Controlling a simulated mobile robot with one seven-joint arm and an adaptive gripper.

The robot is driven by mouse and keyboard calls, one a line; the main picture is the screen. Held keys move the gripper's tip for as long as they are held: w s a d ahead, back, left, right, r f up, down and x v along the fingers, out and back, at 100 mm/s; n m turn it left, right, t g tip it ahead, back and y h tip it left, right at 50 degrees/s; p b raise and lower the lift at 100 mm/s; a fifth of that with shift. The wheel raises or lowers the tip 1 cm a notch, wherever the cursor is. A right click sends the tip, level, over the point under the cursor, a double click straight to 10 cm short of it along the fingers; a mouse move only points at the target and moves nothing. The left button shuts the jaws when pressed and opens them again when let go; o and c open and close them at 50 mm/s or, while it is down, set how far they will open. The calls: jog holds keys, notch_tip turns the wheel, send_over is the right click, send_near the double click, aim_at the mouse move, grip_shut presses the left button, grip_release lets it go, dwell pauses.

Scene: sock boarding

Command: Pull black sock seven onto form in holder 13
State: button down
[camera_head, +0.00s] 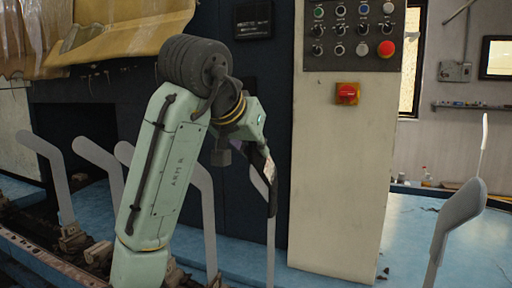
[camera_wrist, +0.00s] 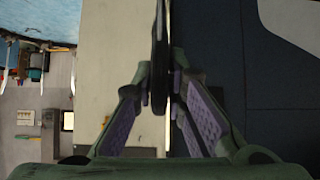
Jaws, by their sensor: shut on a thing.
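My gripper (camera_head: 268,170) is at the middle of the head view, beside the upper part of a thin grey form. In the wrist view its two purple-padded fingers (camera_wrist: 161,85) are closed on a dark, thin thing between them, the black sock (camera_wrist: 160,45). The sock also shows as a dark strip in the head view (camera_head: 272,197). The form (camera_head: 270,245) stands upright below it, seen nearly edge-on; a pale edge shows between the fingers in the wrist view (camera_wrist: 168,110). How far the sock covers the form is unclear. No holder number is readable.
Several bare grey forms (camera_head: 52,170) stand in clamps along the rail at left, partly behind my arm. Another form (camera_head: 457,215) stands at right. A cream control cabinet (camera_head: 340,180) with buttons and a red switch (camera_head: 347,94) rises just behind. The blue deck (camera_head: 405,235) has free room.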

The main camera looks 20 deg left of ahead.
aim_at(252, 161)
jog(key=shift+f+b, duration=1.25)
jog(key=shift+f, duration=0.7)
jog(key=c, duration=1.5)
grip_release()
jog(key=shift+c, duration=0.2)
jog(key=shift+r, duration=0.1)
jog(key=v, duration=1.2)
